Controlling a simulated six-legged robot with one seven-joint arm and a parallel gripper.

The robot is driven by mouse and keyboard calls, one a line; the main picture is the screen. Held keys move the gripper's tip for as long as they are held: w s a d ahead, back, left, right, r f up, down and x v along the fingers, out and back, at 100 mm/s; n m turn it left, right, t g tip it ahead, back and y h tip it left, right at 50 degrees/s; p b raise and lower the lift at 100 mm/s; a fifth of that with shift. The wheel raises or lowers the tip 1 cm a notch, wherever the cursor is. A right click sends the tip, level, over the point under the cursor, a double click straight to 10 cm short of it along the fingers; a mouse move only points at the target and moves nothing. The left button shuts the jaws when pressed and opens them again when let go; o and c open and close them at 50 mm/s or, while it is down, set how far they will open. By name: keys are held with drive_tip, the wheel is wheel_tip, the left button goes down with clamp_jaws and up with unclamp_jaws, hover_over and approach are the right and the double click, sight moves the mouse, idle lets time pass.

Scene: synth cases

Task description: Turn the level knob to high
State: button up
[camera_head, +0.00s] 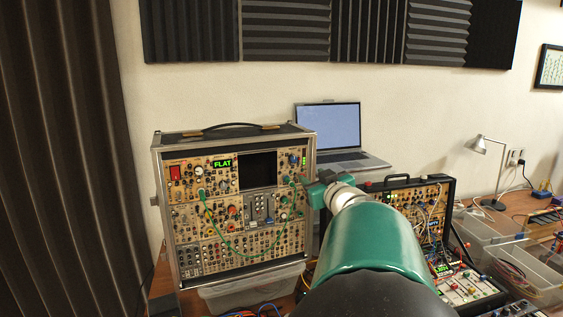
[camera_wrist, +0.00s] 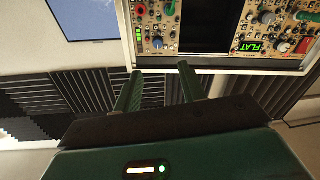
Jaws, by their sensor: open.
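The tall synth case (camera_head: 155,205) stands upright at the left, its tan panel full of knobs, jacks and sliders. A small display (camera_head: 222,163) on it reads FLAT. My gripper (camera_head: 313,182) is at the right edge of this case. In the wrist view, which is upside down, my gripper (camera_wrist: 160,68) shows two green fingers apart with nothing between them. A blue knob (camera_wrist: 157,42) lies just beyond the fingertips, apart from them; it also shows in the head view (camera_head: 293,159). The panel labels are too small to read, so I cannot tell which knob is the level knob.
A green cable (camera_head: 232,250) loops across the tall case's panel. An open laptop (camera_head: 331,128) stands behind my arm. A second, lower synth case (camera_head: 453,186) with many cables stands to the right, near a desk lamp (camera_head: 480,144) and clear bins (camera_head: 535,262).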

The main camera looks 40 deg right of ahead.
sight(294, 160)
drive_tip(key=x, duration=1.3)
drive_tip(key=shift+d+r, duration=0.1)
drive_tip(key=shift+d, duration=0.1)
clamp_jaws()
